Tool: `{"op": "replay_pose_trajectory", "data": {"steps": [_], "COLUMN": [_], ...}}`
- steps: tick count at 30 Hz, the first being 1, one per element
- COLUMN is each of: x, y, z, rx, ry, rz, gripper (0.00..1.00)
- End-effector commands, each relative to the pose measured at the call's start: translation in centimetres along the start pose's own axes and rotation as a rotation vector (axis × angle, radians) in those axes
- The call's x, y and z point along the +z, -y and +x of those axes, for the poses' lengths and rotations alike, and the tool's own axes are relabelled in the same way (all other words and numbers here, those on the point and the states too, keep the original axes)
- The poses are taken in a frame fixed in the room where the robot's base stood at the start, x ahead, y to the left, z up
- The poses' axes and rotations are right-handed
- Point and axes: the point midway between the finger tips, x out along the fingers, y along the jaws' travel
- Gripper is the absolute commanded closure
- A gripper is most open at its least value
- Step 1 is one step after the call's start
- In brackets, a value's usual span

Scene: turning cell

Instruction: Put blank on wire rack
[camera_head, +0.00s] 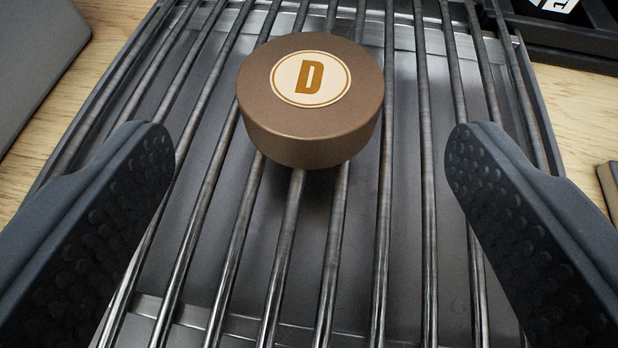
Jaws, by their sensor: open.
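The blank (300,133) is a short brown cylinder with a cream disc and the letter D on its top. It sits upright on the bars of the wire rack (228,262), towards the rack's far part. The rack has dark metal bars running away from me over a grey tray-like base. My gripper (310,145) is open, with one dark dimpled finger on each side of the picture. The fingers are apart from the blank, with wide gaps on both sides, and nothing is held between them.
A light wooden table (575,105) shows on both sides of the rack. A grey flat thing (35,55) lies at the upper left. A black tray (570,40) holding a white lettered piece (556,4) stands at the upper right. A brown edge (610,180) shows at the far right.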

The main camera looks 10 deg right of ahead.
Motion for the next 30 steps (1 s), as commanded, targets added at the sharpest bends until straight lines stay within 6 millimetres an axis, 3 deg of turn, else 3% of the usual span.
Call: {"op": "replay_pose_trajectory", "data": {"steps": [3, 12, 25, 28, 30], "x": [-0.4, -0.3, -0.1, -1.3, -3.4], "y": [-0.1, -0.1, -0.1, 0.1, 0.6], "z": [-2.1, -5.6, -6.5, -6.8, -7.7], "rx": [0.002, 0.003, 0.002, 0.010, 0.025], "ry": [-0.004, -0.003, -0.001, -0.010, -0.021], "rz": [0.001, 0.000, -0.001, -0.009, -0.022], "gripper": [0.25, 0.25, 0.25, 0.25, 0.25]}}
